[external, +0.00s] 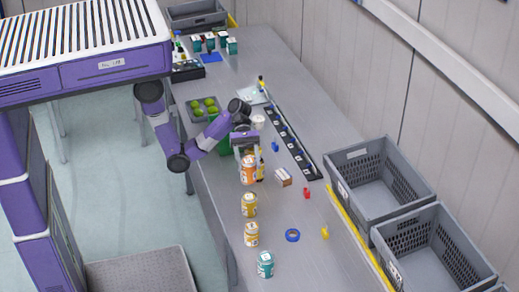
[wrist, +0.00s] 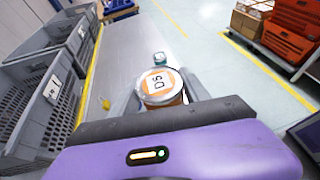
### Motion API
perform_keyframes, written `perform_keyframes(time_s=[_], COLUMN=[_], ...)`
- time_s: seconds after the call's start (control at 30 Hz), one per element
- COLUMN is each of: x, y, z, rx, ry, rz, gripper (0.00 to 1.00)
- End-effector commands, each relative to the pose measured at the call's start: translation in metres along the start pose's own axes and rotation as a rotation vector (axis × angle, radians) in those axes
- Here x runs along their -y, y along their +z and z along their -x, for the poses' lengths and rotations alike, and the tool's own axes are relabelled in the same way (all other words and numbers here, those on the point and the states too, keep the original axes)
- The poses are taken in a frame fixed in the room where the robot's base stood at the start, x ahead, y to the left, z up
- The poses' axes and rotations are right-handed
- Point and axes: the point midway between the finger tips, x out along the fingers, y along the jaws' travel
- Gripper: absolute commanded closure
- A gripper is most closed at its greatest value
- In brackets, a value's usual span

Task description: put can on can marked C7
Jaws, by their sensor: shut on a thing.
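My gripper (external: 246,156) is shut on an orange can (external: 247,172) with a pale lid, held upright. In the wrist view the can (wrist: 160,84) sits between my two fingers (wrist: 160,97), and its lid label reads like D5. Below it in the external view stand a first yellow-orange can (external: 249,205), a second yellow-orange can (external: 251,236) and a teal can (external: 265,264). The teal can also shows beyond my fingers in the wrist view (wrist: 159,58). I cannot read C7 on any can. I cannot tell whether the held can is clear of the table.
Grey crates (external: 380,183) (external: 433,250) stand along the right side. A blue tape roll (external: 292,235), a red item (external: 306,193), a yellow item (external: 325,232) and a small box (external: 284,177) lie on the grey table. A black rail (external: 293,142) runs behind.

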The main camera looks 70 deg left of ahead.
Motion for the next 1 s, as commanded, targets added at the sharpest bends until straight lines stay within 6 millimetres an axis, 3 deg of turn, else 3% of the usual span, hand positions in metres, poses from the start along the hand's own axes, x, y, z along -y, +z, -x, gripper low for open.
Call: perform_keyframes(time_s=[0.13, 0.37, 0.6, 1.0], x=[0.000, 0.000, 0.000, -0.001], y=[-0.026, -0.042, -0.072, -0.077], z=[-0.011, -0.018, -0.030, -0.032], rx=[0.002, 0.002, 0.001, 0.002], ry=[-0.001, 0.000, 0.000, 0.001], rz=[0.004, 0.001, 0.001, -0.001], gripper=[1.00, 1.00, 1.00, 1.00])
